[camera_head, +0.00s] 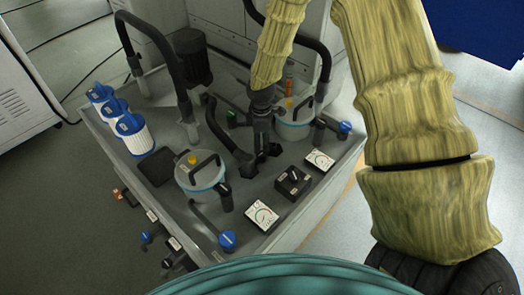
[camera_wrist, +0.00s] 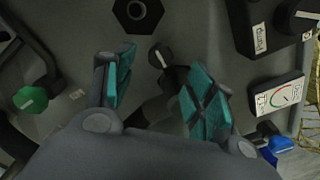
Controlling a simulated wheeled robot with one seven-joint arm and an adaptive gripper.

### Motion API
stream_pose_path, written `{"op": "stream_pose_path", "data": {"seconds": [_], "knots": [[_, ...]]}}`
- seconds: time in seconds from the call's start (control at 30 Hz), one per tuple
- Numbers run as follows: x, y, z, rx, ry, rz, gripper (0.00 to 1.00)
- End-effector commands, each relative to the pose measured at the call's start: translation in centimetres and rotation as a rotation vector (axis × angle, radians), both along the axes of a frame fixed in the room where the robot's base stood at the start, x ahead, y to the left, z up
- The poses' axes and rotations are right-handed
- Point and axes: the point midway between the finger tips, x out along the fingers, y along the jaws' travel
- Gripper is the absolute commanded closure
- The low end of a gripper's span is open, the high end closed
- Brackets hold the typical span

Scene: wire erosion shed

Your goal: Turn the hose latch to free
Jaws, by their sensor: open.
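My gripper (camera_head: 259,160) points down over the middle of the grey machine top, between the two lidded canisters. In the wrist view its teal-padded fingers (camera_wrist: 163,78) are apart and hold nothing. A small dark lever with a pale tip (camera_wrist: 159,58) shows between and beyond the fingertips; I cannot tell if they touch it. It may be the hose latch, but no readable label confirms this. My gripper hides part of the surface in the head view.
A curved black hose (camera_head: 217,124) rises just left of my gripper. Canisters (camera_head: 201,171) (camera_head: 293,112) stand either side. A black switch box (camera_head: 293,182) and gauges (camera_head: 262,215) (camera_head: 320,160) lie right and in front. Blue-topped filters (camera_head: 129,125) line the left edge.

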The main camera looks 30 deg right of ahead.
Motion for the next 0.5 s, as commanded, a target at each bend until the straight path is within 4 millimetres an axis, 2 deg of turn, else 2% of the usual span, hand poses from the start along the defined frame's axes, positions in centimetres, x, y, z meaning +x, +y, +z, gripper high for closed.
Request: {"op": "stream_pose_path", "data": {"seconds": [0.3, 0.5], "knots": [[-0.2, -0.2, -3.9, 0.000, 0.002, -0.003, 0.45], [-0.2, -0.3, -5.6, 0.000, 0.001, -0.005, 0.45]]}}
